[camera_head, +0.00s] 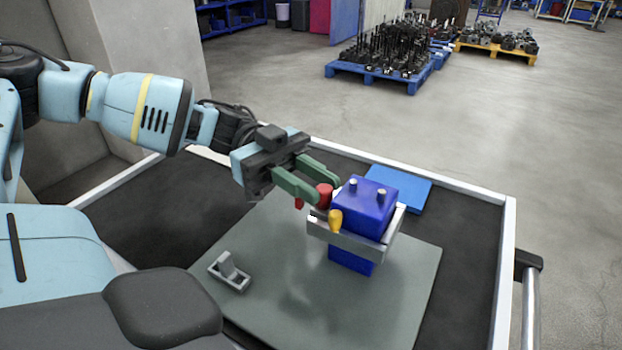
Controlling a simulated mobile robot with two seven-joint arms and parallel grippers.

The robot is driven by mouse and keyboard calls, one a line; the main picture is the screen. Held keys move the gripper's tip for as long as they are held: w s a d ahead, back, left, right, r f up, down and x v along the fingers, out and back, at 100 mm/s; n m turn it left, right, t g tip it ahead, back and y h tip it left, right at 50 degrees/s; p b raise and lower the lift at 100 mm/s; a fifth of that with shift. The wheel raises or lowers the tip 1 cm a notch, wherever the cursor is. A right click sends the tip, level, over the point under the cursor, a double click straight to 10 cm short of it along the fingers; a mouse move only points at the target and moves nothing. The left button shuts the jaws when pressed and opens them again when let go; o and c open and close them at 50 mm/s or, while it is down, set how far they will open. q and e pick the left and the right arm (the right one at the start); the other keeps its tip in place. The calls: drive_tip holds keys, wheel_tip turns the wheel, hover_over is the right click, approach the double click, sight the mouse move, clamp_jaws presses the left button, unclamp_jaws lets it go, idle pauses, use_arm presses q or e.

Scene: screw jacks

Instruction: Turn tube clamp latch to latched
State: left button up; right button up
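A blue block (363,208) with two pale pegs on top stands on the grey mat (290,290). A grey metal band (347,241) wraps around it. A yellow knob (335,220) sits at the band's front left. A red cylinder (324,195) stands at the block's left side, with another small red part lower left of it. I cannot tell for sure which part is the tube clamp latch. My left gripper (328,188) has green fingers spread apart, with tips close to the red cylinder. Contact is unclear, and the fingers partly hide that side. My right gripper is out of view.
A small grey bracket (230,271) sits on the mat at left. A flat blue plate (399,188) lies behind the block. The dark cart top has a raised pale rim (506,250). Loaded pallets (372,77) stand far off on the floor.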

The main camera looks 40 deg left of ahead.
use_arm(q)
clamp_jaws()
drive_tip(key=shift+s+r+n+t+p, duration=0.2)
drive_tip(key=shift+n+t+p, duration=0.2)
drive_tip(key=shift+t+p, duration=0.35)
drive_tip(key=n+t+p, duration=0.1)
drive_tip(key=t+p, duration=0.1)
drive_tip(key=n+t+y+p, duration=0.1)
drive_tip(key=t+p, duration=0.1)
drive_tip(key=n+t+p, duration=0.2)
drive_tip(key=p, duration=0.1)
drive_tip(key=shift+s+d+r, duration=0.1)
drive_tip(key=shift+s+r, duration=0.05)
drive_tip(key=shift+s, duration=0.2)
drive_tip(key=n+t+y+p, duration=0.2)
drive_tip(key=p, duration=0.1)
drive_tip(key=shift+s+d+t+p, duration=0.1)
drive_tip(key=shift+s+t+p, duration=0.05)
drive_tip(key=shift+t+p, duration=0.2)
drive_tip(key=shift+f+n+t+p, duration=0.3)
drive_tip(key=shift+f+t+p, duration=0.1)
drive_tip(key=shift+p, duration=0.1)
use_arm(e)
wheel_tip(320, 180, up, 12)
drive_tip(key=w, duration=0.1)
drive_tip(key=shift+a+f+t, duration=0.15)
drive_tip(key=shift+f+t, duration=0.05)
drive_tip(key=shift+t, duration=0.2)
